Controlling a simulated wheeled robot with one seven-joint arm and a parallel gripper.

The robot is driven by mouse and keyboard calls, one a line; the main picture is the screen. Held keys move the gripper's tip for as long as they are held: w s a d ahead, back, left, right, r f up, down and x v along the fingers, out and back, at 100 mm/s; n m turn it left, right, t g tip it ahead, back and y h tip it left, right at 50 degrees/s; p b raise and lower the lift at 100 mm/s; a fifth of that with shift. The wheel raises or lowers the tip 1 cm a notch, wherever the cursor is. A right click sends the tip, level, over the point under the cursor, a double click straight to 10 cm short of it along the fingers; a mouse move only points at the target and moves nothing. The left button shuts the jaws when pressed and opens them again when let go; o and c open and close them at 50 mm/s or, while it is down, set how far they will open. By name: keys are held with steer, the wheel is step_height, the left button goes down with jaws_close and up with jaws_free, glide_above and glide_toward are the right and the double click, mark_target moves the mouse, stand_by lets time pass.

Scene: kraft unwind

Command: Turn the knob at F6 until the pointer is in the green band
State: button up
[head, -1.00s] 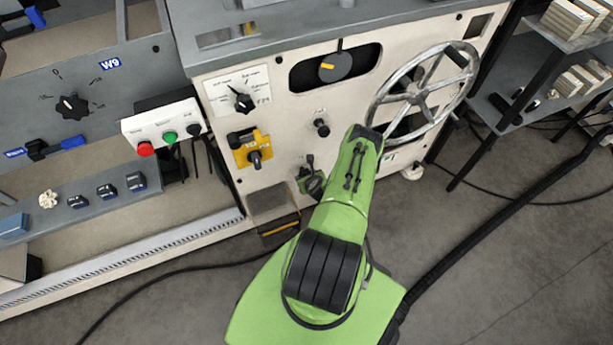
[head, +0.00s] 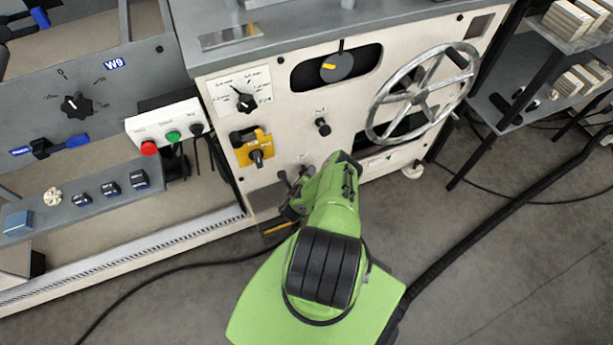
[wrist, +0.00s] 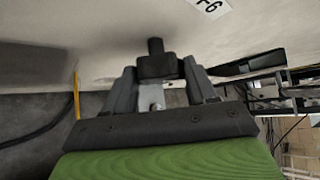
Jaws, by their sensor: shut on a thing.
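My gripper (wrist: 158,72) is shut on a black knob (wrist: 156,66) with a short round stem pointing toward the cream panel. The knob sits between the two dark fingers. Whether the stem meets the panel is unclear. An F6 label (wrist: 211,6) shows turned over on the panel at the top of the wrist view. In the head view my gripper (head: 290,192) is at the lower part of the cream panel (head: 285,135), left of my green arm, and the held knob is hard to make out. No pointer within a green band can be made out.
A spoked handwheel (head: 421,93) stands out at the panel's right. A yellow-plated black knob (head: 256,158), another black knob (head: 322,127) and a dial with a black pointer (head: 246,103) are above my gripper. A push-button box (head: 172,135) is left. Cables cross the grey floor.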

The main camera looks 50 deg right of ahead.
steer(key=shift+h, duration=0.4)
steer(key=o, duration=1.1)
steer(key=shift+c, duration=0.2)
